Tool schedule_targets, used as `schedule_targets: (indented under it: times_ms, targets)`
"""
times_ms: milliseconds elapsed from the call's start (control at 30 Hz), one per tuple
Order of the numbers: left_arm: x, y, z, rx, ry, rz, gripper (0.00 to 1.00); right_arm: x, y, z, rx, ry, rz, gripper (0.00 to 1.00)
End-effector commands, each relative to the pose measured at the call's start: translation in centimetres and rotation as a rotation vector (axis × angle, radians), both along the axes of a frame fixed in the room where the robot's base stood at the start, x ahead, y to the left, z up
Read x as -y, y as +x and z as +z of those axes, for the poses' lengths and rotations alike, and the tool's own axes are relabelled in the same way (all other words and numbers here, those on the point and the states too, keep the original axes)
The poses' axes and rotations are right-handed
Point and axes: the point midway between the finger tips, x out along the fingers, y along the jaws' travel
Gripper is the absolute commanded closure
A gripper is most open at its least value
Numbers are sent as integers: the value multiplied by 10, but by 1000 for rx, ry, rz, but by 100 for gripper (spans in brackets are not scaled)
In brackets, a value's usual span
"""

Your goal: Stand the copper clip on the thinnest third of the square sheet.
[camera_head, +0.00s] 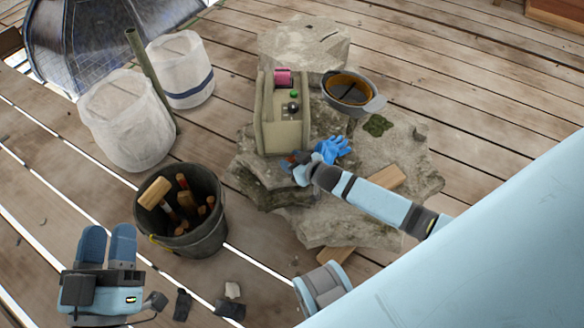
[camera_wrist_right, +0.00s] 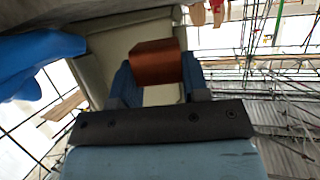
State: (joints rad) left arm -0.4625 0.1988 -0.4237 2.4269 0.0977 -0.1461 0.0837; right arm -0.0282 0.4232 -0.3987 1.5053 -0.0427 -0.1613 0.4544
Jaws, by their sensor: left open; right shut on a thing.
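The copper clip (camera_wrist_right: 152,62) shows in the right wrist view as a copper-brown block between the two blue fingers of my right gripper (camera_wrist_right: 156,82), which is shut on it. In the head view my right gripper (camera_head: 293,164) is just below the near end of the beige open box (camera_head: 262,135); the clip is too small to make out clearly there. My left gripper (camera_head: 108,234) is open and empty at the lower left, away from the stone. I cannot identify the square sheet in either view.
A blue glove (camera_head: 334,149) lies beside my right gripper on rough stone slabs (camera_head: 400,150). A grey bowl (camera_head: 350,94) stands behind. A tool bucket (camera_head: 182,245) and two white containers (camera_head: 125,125) (camera_head: 182,72) stand left.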

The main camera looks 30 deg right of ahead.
Motion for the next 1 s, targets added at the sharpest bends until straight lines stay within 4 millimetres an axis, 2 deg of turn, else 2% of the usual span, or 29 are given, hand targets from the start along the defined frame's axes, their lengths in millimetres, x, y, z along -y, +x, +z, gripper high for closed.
schedule_targets:
  times_ms: [33,133,533,567,667,1000]
  targets:
    - [1,1,-8,-11,6,-5,57,0,0,-13,-1,1,0,82]
    - [1,2,-17,-41,19,-13,57,0,0,-27,-1,0,0,82]
    - [2,2,-20,-56,27,-15,57,0,0,-31,0,0,0,82]
    - [2,2,-20,-58,28,-16,57,0,0,-32,0,0,0,56]
    - [2,2,-20,-58,26,-16,57,0,0,-31,0,0,0,33]
    - [2,2,-18,-56,27,-15,57,0,0,-26,0,-1,0,33]
